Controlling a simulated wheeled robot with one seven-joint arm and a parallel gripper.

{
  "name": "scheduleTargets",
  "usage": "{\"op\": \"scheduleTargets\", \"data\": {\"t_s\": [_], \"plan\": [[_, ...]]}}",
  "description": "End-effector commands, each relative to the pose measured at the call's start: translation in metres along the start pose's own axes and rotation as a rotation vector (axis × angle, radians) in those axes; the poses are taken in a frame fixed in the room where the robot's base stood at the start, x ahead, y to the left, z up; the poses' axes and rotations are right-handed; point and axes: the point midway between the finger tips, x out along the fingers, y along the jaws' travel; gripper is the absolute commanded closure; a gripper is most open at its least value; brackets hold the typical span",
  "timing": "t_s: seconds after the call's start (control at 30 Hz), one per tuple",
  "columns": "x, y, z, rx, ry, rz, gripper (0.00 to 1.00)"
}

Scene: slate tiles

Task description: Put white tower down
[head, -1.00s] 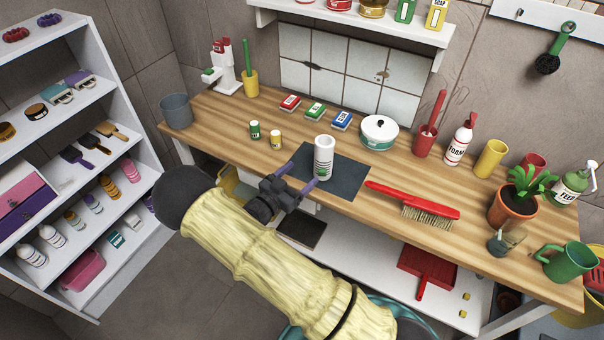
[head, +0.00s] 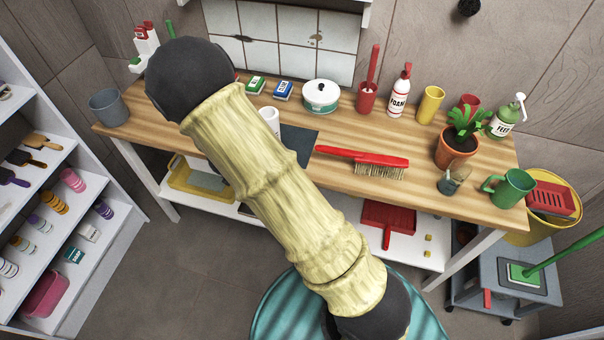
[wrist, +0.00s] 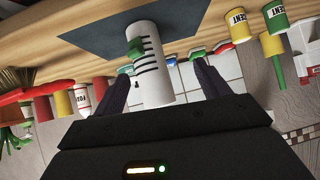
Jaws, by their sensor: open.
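The white tower (wrist: 152,62) is a white cylinder with black stripes and a green mark. In the wrist view it stands on the dark mat (wrist: 112,32). In the head view only part of the tower (head: 269,118) shows past my arm, at the left part of the mat (head: 302,147). My gripper (wrist: 161,72) is open, with one finger on each side of the tower and visible gaps beside it. In the head view my gripper is hidden behind my arm.
The red brush (head: 365,158) lies right of the mat on the wooden bench (head: 420,185). A red cup, foam bottle, yellow cup and potted plant (head: 456,145) stand to the right.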

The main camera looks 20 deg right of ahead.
Motion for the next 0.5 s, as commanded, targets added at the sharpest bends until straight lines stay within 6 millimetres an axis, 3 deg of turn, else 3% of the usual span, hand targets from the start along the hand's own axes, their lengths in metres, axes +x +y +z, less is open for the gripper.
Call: {"op": "scheduleTargets", "data": {"t_s": [0.27, 0.5], "plan": [[-0.063, 0.034, -0.013, -0.102, -0.324, -0.188, 0.25], [-0.137, 0.094, -0.010, -0.295, -0.530, -0.277, 0.25]]}}
